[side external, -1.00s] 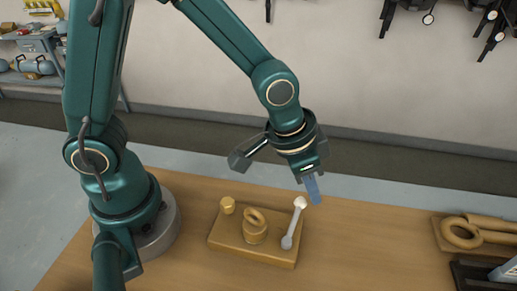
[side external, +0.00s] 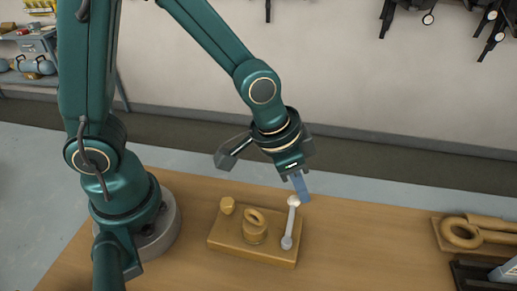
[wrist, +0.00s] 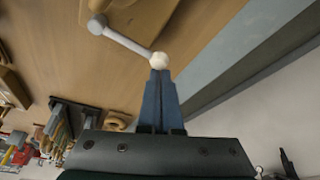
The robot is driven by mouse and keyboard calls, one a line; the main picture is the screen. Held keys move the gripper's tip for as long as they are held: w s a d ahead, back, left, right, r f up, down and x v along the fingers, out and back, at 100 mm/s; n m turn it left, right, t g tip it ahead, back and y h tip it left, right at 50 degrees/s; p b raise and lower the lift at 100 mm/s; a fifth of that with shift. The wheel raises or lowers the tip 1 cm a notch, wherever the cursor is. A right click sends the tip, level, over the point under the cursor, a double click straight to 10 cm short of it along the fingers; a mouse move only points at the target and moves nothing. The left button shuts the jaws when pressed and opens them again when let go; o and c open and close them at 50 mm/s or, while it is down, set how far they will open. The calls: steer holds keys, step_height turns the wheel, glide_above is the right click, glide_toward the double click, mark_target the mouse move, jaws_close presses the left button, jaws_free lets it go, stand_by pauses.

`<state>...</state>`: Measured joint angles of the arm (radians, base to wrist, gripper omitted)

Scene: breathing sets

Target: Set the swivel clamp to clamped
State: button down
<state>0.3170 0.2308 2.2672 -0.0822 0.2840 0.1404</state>
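The swivel clamp's grey lever (side external: 290,222) has a white ball knob (side external: 293,201) at its far end and a round pivot on the right part of a tan block (side external: 225,238). The lever points away from the camera, leaning slightly right. My gripper (side external: 303,197) has blue fingers pressed together with nothing between them. In the side view its tips are at the right of the knob, apparently touching it. In the wrist view the knob (wrist: 160,60) sits just beyond the closed fingertips (wrist: 160,73); contact is hard to judge there.
The block also carries a ring-topped tan piece (side external: 255,225) and a small tan knob (side external: 227,205). Another tan fixture (side external: 462,233) and a dark tray (side external: 470,275) stand at the right. The table (side external: 365,240) between is clear.

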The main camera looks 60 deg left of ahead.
steer(key=shift+s+f, duration=0.2)
steer(key=shift+w+d, duration=0.35)
steer(key=shift+d, duration=0.25)
steer(key=shift+w+d+r, duration=0.15)
steer(key=shift+w, duration=0.25)
steer(key=w, duration=0.3)
steer(key=shift+w+d+r, duration=0.1)
steer(key=shift+d+r, duration=0.25)
steer(key=s+a+r+n+t, duration=0.1)
steer(key=s+a+r, duration=0.1)
steer(key=r, duration=0.4)
steer(key=s+a+r, duration=0.2)
steer(key=r, duration=0.4)
steer(key=s+a+f+n+t+y, duration=0.1)
steer(key=s+a+f+n, duration=0.1)
steer(key=s+a, duration=0.5)
steer(key=s+n, duration=0.1)
steer(key=s, duration=0.2)
steer(key=shift+s+a+y, duration=0.15)
steer(key=shift+a+y, duration=0.1)
steer(key=shift+y, duration=0.05)
